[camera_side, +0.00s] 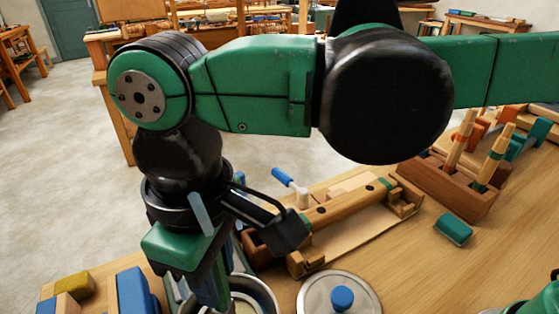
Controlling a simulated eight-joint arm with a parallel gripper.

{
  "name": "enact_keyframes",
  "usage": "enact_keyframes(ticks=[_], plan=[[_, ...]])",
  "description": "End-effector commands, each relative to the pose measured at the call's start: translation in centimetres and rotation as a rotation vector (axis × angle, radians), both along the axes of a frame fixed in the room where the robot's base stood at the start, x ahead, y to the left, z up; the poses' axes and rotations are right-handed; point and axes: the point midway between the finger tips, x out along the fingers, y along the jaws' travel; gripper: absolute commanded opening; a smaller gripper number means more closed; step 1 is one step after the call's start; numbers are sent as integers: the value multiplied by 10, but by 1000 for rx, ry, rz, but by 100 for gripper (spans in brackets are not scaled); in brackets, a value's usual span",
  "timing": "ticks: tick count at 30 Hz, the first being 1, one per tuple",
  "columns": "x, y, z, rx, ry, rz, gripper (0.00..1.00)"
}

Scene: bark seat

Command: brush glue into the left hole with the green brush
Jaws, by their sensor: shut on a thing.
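My gripper (216,284) points down at the lower left, over the open round pot (268,292). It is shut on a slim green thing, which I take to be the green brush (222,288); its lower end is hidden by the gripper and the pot. A wooden piece (345,205) lies in a wooden holder to the right of the gripper. Two dark holes show on its top: the left hole (321,208) and the right hole (371,187). My gripper is apart from both holes. I cannot see glue clearly in the pot.
A round lid (317,292) with a blue knob lies right of the pot. A blue-handled tool (283,176) stands behind the wooden piece. A rack (450,185) of wooden sticks and a green block (453,229) are at the right. Blue (133,290) and yellow blocks (73,285) sit lower left.

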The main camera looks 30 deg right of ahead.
Motion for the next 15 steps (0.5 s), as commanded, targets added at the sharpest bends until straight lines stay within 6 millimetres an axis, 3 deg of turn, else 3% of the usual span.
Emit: enact_keyframes(ticks=[10, 15], plan=[[0, 0, 0, 0, 0, 0, 0], [0, 0, 11, 0, 0, 0, 0]])
